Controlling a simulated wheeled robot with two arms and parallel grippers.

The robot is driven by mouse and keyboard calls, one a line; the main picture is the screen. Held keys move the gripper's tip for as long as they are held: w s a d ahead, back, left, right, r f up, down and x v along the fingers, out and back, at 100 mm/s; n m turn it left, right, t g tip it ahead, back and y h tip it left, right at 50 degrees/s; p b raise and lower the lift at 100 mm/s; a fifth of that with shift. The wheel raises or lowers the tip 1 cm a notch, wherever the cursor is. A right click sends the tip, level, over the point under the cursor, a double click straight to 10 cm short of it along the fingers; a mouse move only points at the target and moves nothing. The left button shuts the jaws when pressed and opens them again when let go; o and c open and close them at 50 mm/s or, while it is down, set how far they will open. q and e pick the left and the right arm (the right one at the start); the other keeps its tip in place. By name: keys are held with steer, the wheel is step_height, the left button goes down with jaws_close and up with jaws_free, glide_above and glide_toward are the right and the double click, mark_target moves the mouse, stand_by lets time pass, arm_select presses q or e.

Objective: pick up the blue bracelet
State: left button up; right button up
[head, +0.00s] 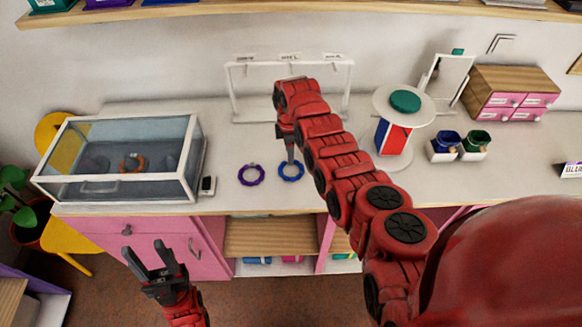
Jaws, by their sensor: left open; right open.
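The blue bracelet (284,178) lies on the white counter, right of a similar purple bracelet (251,184). My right gripper (290,158) reaches over the counter and points down at the far side of the blue bracelet. Its fingers overlap the bracelet's far edge in the picture, and I cannot tell whether they touch it. The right gripper is open, though its finger gap is hard to see from here. My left gripper (153,262) is open and empty, low in front of the pink cabinet.
A glass case (110,187) with an orange bracelet (132,163) stands at the left. A white rack (232,95) stands behind the bracelets. To the right are a round display stand (385,100), a mirror (448,75), small pots (447,141) and a drawer box (490,80).

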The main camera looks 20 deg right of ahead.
steer(key=shift+f+b, duration=0.35)
steer(key=shift+f, duration=1.05)
jaws_close()
